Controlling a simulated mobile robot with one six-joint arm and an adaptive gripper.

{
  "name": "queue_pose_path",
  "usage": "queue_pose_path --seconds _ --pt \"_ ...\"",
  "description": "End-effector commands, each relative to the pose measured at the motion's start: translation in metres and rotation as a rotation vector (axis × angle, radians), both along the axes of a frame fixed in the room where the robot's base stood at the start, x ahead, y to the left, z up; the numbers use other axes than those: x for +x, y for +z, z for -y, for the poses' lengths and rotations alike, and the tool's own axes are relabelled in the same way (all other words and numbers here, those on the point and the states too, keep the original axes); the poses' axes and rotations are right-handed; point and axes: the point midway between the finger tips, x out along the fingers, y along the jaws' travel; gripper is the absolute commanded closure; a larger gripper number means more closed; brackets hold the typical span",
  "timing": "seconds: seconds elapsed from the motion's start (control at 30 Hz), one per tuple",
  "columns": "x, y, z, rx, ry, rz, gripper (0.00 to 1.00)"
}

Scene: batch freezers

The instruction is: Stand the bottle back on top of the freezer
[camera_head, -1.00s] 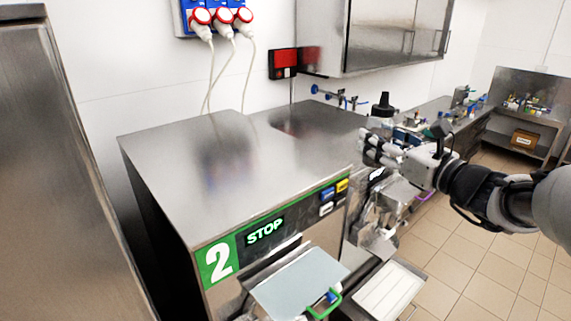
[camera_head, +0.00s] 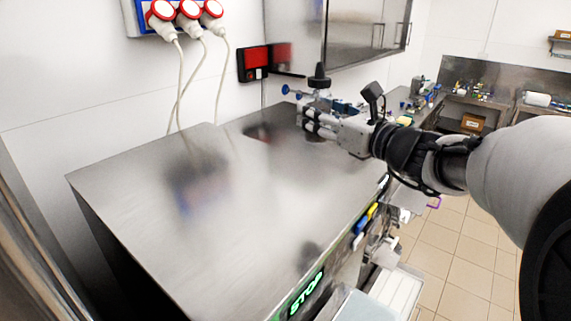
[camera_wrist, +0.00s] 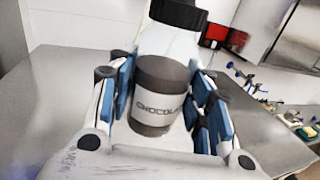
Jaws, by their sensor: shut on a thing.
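The bottle (camera_wrist: 160,97) has a black cap and a dark label reading "CHOCOL…"; in the wrist view it stands between my fingers. My gripper (camera_wrist: 160,103) is shut on it, with blue pads at both sides. In the head view my gripper (camera_head: 312,118) is over the far right part of the freezer top (camera_head: 240,190), and the bottle's black cap (camera_head: 319,76) sticks up above the fingers. The bottle looks about upright. Its base is hidden, so I cannot tell whether it touches the steel top.
The freezer top is bare, showing only reflections. A wall with red plugs (camera_head: 188,12) and a red box (camera_head: 253,64) stands behind it. A steel cabinet (camera_head: 360,30) hangs above the back right. Small items (camera_wrist: 255,90) lie on the counter beyond.

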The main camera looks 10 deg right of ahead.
Motion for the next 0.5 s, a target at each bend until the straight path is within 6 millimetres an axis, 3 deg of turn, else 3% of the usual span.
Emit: queue_pose_path --seconds 0.03,0.3,0.5 --pt "0.0 -0.018 0.0 0.004 0.0 -0.008 0.79" --pt "0.0 -0.088 0.0 0.004 0.0 -0.007 0.79" --pt "0.001 -0.115 0.0 0.001 0.0 0.0 0.79"
